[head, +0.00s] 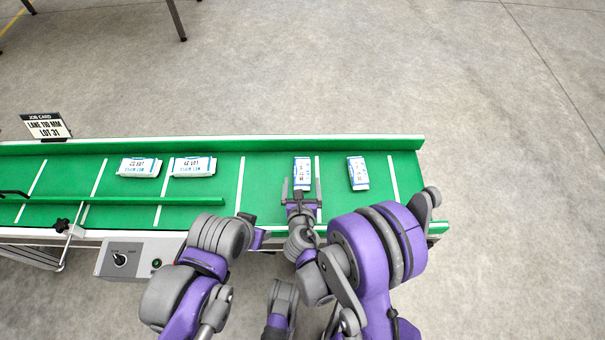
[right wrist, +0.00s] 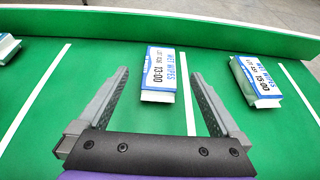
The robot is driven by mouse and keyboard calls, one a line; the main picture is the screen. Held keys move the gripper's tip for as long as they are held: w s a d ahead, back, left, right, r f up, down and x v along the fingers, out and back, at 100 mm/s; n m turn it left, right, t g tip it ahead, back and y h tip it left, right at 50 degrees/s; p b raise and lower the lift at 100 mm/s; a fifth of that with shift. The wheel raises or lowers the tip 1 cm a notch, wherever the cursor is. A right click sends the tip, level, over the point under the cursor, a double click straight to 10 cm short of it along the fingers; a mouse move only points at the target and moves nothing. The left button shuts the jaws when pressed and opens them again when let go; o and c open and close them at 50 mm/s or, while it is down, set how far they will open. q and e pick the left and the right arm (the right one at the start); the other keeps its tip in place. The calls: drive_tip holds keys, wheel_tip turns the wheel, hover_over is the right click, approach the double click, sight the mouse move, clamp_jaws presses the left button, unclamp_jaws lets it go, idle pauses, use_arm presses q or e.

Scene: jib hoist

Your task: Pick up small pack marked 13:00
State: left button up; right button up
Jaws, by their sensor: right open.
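The small pack marked 13:00 (right wrist: 159,72) is a white and blue wet wipes pack lying flat on the green belt, beside a white line. In the head view the same pack (head: 302,172) lies just beyond my right gripper (head: 302,190). My right gripper is open; in the right wrist view its fingers (right wrist: 158,95) stand to the left and right of the pack's near end, with nothing gripped. A pack marked 15:00 (right wrist: 257,80) lies to the right, outside the fingers; it also shows in the head view (head: 358,173).
Two more packs lie to the left on the green conveyor (head: 265,209), one (head: 138,167) left of the other (head: 193,166). A green guide rail (head: 130,201) runs along the left part. A job card (head: 45,126) stands at the back left, and a control box (head: 135,259) hangs in front.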

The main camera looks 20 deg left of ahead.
sight(302, 173)
drive_tip(key=shift+w+a+f, duration=0.1)
drive_tip(key=shift+w+f, duration=0.3)
drive_tip(key=shift+f, duration=0.35)
drive_tip(key=x, duration=0.6)
drive_tip(key=shift+w+f+b, duration=0.15)
drive_tip(key=shift+w+b, duration=0.15)
drive_tip(key=c, duration=1.4)
